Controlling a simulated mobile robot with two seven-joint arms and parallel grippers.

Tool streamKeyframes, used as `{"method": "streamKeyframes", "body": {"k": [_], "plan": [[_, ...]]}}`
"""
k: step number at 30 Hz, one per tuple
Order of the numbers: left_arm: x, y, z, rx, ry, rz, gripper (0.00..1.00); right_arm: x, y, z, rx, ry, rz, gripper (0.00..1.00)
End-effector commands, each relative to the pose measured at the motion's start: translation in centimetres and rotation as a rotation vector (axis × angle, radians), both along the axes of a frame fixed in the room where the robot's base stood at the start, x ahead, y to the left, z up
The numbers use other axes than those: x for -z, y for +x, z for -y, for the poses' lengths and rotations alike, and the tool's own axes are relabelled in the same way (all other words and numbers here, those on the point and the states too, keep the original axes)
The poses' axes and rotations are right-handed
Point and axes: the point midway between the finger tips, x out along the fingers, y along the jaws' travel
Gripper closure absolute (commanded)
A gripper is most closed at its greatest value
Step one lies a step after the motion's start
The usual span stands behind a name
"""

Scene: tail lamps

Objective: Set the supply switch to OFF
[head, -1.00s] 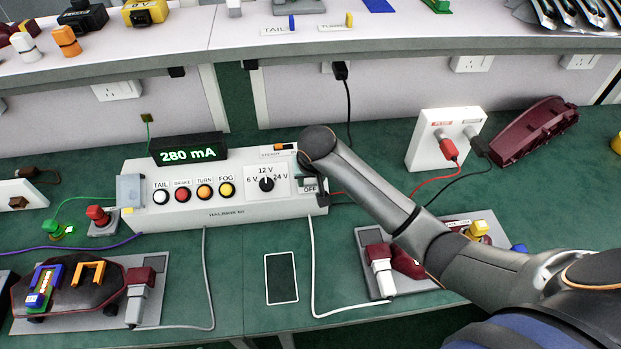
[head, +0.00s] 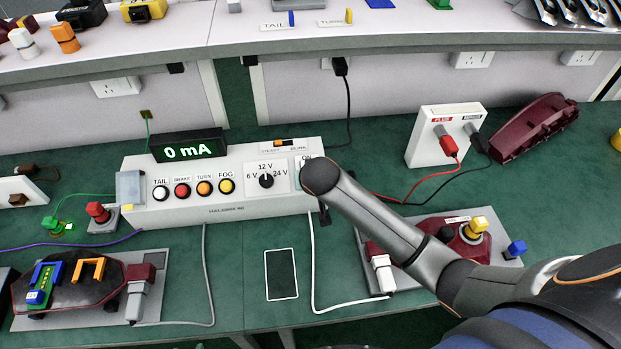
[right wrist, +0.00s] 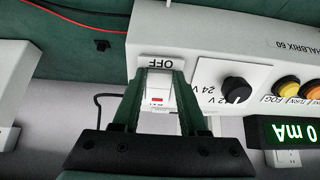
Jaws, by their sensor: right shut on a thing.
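The supply switch (right wrist: 158,98) shows in the right wrist view as a pale piece with a red mark, between the two dark fingers of my right gripper (right wrist: 157,76). The fingers are shut on it, right beside the OFF label (right wrist: 160,63). In the head view my right wrist and gripper (head: 323,208) cover the switch and the OFF label at the right end of the white supply box (head: 240,211); the ON label (head: 305,158) shows above. The supply's display (head: 188,148) reads 0 mA. My left gripper is in neither view.
A voltage knob (head: 266,181) and several round buttons stand left of the switch. A white socket box (head: 437,140) with red and black leads is behind my right arm. Lamp fixtures lie front left and front right.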

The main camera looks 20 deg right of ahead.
Motion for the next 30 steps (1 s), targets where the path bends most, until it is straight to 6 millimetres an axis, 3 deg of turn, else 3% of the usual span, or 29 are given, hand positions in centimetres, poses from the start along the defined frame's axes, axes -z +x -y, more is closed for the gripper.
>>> {"method": "streamKeyframes", "body": {"k": [1, 9, 20, 25, 30], "plan": [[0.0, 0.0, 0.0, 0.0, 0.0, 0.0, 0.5, 0.0, 0.0, 0.0, 0.0, -0.001, 0.0, 0.56], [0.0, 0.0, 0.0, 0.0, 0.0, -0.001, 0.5, 0.0, 0.0, 0.0, -0.001, -0.001, 0.0, 0.28], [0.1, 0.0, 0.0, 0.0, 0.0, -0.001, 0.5, -0.5, -0.3, -0.1, -0.001, 0.002, 0.0, 0.28], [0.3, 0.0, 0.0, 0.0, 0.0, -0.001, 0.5, -2.2, -1.6, -0.5, -0.001, 0.002, 0.003, 0.28], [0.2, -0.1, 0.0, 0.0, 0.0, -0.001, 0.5, -5.2, -3.5, -1.1, -0.002, 0.004, 0.003, 0.28]]}}
